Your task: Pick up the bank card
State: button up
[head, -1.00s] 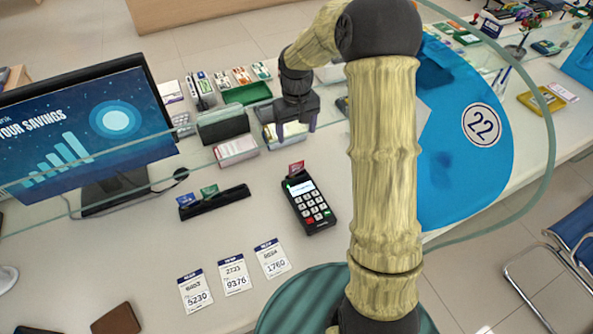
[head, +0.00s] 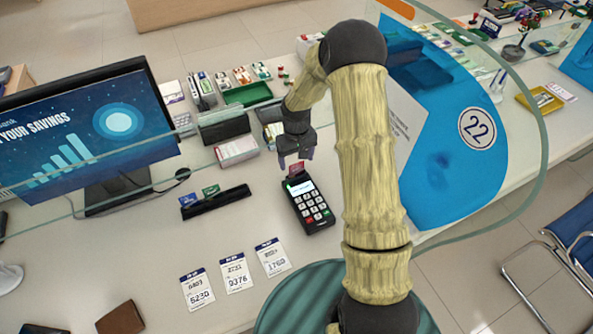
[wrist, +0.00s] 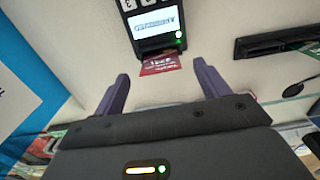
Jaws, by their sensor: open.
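A red bank card (head: 297,169) sticks out of the top end of the black card terminal (head: 311,204) on the counter. In the wrist view the red card (wrist: 159,65) shows just below the terminal's lit screen (wrist: 155,27), in line with the gap between my fingers. My gripper (head: 294,160) is open and empty, close to the card at its far side. In the wrist view its two purple fingers (wrist: 161,88) stand apart, and their tips are near the card's left and right without visibly touching it. The card's inner end is hidden in the terminal.
A black holder (head: 216,202) with a blue and a green card stands left of the terminal. Several numbered slips (head: 235,274) lie in front. A monitor (head: 90,130) stands at left. A glass screen (head: 545,150) and blue panel (head: 480,170) stand at right.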

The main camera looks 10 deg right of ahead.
aim_at(296, 168)
jog(key=shift+f+p, duration=0.95)
jog(key=shift+f, duration=1.7)
jog(key=c, duration=1)
